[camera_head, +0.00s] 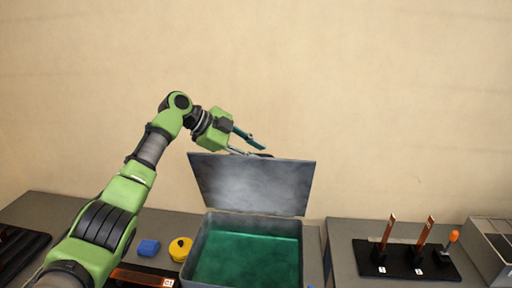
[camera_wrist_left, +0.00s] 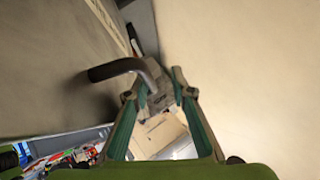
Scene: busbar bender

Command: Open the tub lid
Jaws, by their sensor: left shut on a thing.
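The tub (camera_head: 201,250) is a grey box with a green inside, standing on the bench. Its grey lid (camera_head: 252,184) stands raised, tilted up at the back edge, so the tub is open to view. My left gripper (camera_head: 263,151) is at the lid's upper edge, behind its top. In the left wrist view my left gripper (camera_wrist_left: 163,82) is shut on the dark bent lid handle (camera_wrist_left: 118,69), which juts from the lid face (camera_wrist_left: 50,60). The lid hides the handle in the head view. My right gripper is out of view.
To the right are a black base (camera_head: 400,262) with copper strips and an orange-tipped lever (camera_head: 452,238), and a grey bin (camera_head: 490,245). A plain wall stands behind.

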